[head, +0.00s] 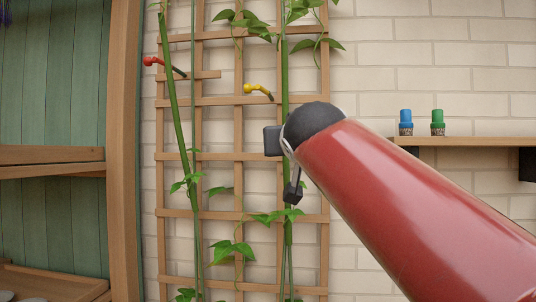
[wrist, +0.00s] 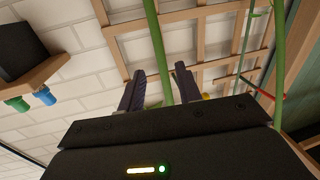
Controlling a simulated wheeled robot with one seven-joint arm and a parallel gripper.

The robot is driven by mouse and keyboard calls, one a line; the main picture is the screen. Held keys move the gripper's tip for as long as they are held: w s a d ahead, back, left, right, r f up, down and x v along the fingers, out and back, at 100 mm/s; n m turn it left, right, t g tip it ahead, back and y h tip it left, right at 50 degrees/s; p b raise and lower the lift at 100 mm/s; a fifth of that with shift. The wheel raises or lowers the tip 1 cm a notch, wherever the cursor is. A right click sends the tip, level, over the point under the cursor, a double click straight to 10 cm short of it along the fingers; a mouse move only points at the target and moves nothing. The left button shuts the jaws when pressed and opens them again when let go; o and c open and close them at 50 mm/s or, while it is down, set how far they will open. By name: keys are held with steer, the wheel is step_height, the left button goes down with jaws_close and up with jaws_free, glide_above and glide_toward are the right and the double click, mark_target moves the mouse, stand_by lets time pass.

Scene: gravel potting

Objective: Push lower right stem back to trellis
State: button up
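The wooden trellis (head: 241,101) stands against a pale brick wall; it also shows in the wrist view (wrist: 226,63). The right stem (head: 285,80) is green and runs nearly upright along its right side; my arm and gripper hide part of it. My gripper (head: 293,190) is at the lower part of this stem. In the wrist view my gripper (wrist: 159,72) is open, and the green stem (wrist: 155,35) passes between its two dark fingers, with gaps on both sides. Whether the stem touches the trellis there I cannot tell.
A second green stem (head: 175,105) leans across the trellis's left side. A red clip (head: 152,61) and a yellow clip (head: 256,90) are on the trellis. A wall shelf (head: 470,142) at right holds a blue-topped and a green-topped container. A wooden shelf unit (head: 123,150) is at left.

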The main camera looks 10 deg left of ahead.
steer(key=w, duration=0.2)
steer(key=w+a+p, duration=0.1)
steer(key=w, duration=0.2)
steer(key=w+p, duration=0.1)
steer(key=w, duration=0.1)
steer(key=shift+w+a+r, duration=0.15)
steer(key=shift+w, duration=0.2)
jaws_close()
